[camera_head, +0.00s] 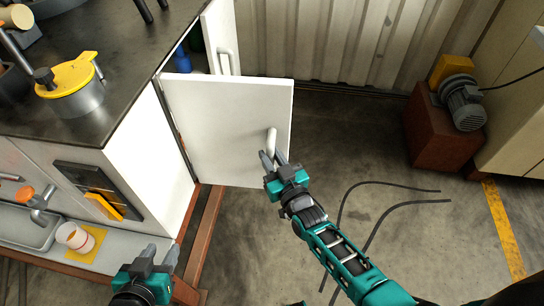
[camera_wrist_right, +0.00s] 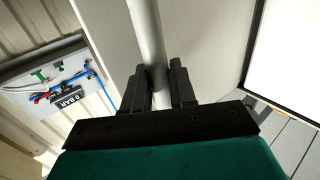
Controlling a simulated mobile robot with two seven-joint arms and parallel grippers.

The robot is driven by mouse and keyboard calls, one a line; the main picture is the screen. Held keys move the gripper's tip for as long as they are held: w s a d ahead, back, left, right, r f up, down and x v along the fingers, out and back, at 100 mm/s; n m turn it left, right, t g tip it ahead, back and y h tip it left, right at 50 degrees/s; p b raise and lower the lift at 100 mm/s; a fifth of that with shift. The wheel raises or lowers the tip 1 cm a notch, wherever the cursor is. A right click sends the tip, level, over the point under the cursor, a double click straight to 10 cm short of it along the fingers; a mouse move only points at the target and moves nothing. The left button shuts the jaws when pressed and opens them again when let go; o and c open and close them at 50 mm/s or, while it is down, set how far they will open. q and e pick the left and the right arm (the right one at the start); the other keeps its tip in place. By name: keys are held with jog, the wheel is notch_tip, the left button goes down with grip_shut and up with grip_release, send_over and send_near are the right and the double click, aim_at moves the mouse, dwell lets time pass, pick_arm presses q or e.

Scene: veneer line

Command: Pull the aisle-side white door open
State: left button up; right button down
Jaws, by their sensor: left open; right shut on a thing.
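The near white door (camera_head: 215,120), taken as the aisle-side one, stands swung out from the end of the cabinet. Its pale bar handle (camera_head: 272,140) is near the free edge. My right gripper (camera_head: 273,160) is shut on this handle; in the right wrist view the bar (camera_wrist_right: 153,45) runs between the fingers (camera_wrist_right: 167,85). My left gripper (camera_head: 160,255) is open and empty at the lower left, beside the cabinet's front ledge. A second white door (camera_head: 217,25) with its own handle (camera_head: 230,62) stands open behind the first.
The dark countertop (camera_head: 95,125) bears a yellow-lidded pot (camera_head: 75,88). A cup (camera_head: 75,237) sits on the front ledge. Dark cables (camera_head: 375,210) lie on the open concrete floor. A motor (camera_head: 462,102) stands on a red-brown block (camera_head: 430,135) at right. A corrugated wall (camera_head: 340,40) closes the back.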

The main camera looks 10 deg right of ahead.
jog(key=c, duration=1)
grip_release()
jog(key=shift+w+a, duration=0.1)
jog(key=shift+a, duration=0.45)
pick_arm(q)
jog(key=shift+w, duration=0.1)
pick_arm(e)
jog(key=shift+d, duration=0.2)
pick_arm(q)
jog(key=shift+s+a+r+p, duration=0.25)
jog(key=shift+a+p, duration=0.2)
jog(key=shift+p, duration=0.45)
pick_arm(e)
jog(key=v, duration=1.3)
pick_arm(q)
jog(key=shift+r, duration=0.1)
jog(key=shift+s+a+r+p, duration=0.1)
jog(key=shift+a+r+p, duration=0.05)
jog(key=shift+r+p, duration=0.85)
pick_arm(e)
jog(key=s+d+g, duration=0.1)
jog(key=s+g, duration=0.1)
jog(key=s+d+r+g+h, duration=0.1)
jog(key=s+d+g, duration=0.2)
jog(key=s+g, duration=0.1)
jog(key=shift+s+d+r+g+h, duration=0.15)
jog(key=shift+d+r+g+h, duration=0.15)
jog(key=shift+g+h, duration=0.1)
